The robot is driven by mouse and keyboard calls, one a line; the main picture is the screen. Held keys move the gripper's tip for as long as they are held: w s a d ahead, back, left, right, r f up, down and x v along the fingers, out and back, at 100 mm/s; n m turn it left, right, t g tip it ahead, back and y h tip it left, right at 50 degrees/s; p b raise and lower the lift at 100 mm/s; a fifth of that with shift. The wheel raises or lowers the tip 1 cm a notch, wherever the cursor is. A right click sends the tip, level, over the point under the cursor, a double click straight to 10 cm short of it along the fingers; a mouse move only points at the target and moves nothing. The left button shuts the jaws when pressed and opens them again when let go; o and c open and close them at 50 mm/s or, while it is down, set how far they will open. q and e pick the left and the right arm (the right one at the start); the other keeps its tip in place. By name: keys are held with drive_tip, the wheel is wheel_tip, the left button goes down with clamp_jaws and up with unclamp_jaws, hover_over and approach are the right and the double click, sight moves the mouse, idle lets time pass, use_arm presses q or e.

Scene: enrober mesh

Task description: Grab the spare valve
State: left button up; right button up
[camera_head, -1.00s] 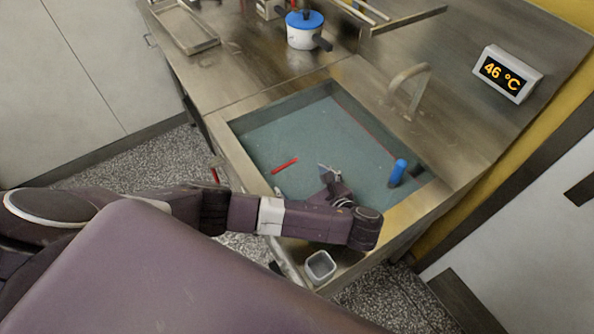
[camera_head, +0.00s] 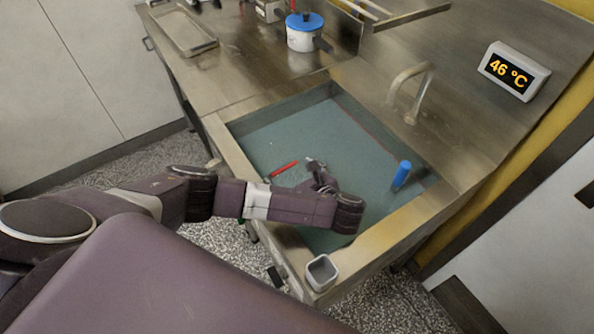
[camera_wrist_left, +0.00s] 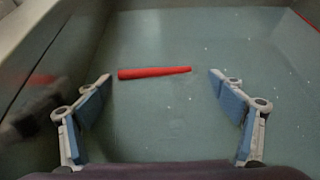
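A red, tapered stick-like piece (camera_head: 284,168) lies on the floor of the sink basin (camera_head: 310,137). It also lies crosswise in the left wrist view (camera_wrist_left: 152,73). A blue upright cylinder (camera_head: 402,175) stands at the right side of the basin. I cannot tell for sure which of the two is the spare valve. My left gripper (camera_head: 317,163) is over the basin, just right of the red piece. In the left wrist view its two blue-padded fingers (camera_wrist_left: 160,76) are spread wide with nothing held; the red piece appears between and beyond the tips. My right gripper is out of view.
A small grey cup (camera_head: 322,272) sits on the basin's front rim. A faucet (camera_head: 412,85) rises behind the basin. A white pot with a blue lid (camera_head: 304,34), a metal tray (camera_head: 184,33) and a 46 °C display (camera_head: 514,70) are on the counter.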

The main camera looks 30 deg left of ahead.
use_arm(q)
drive_tip(key=c, duration=1.3)
